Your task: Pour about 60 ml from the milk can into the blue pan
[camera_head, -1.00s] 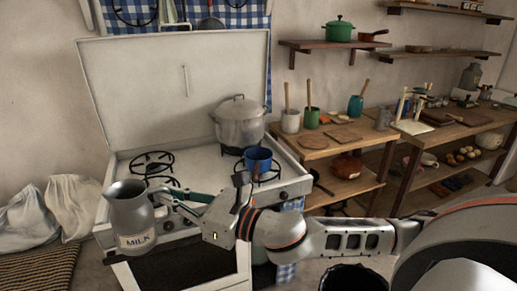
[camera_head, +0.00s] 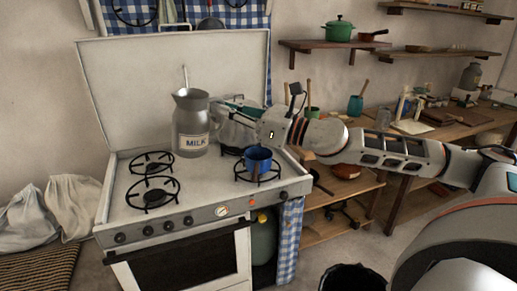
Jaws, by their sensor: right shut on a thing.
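The milk can (camera_head: 190,128), a grey metal jug with a MILK label, is upright over the back of the stove. My right gripper (camera_head: 221,108) is shut on it from the right side; its fingers are partly hidden against the pot behind. I cannot tell whether the can's base is clear of the stove top. The blue pan (camera_head: 257,160), small and deep blue, stands on the front right burner, below and to the right of the can. My left gripper is not in view.
A large steel pot (camera_head: 235,132) stands on the back right burner, partly hidden by my right gripper and arm. The two left burners (camera_head: 152,193) are bare. The raised stove lid (camera_head: 130,95) stands behind. A wooden shelf unit is on the right.

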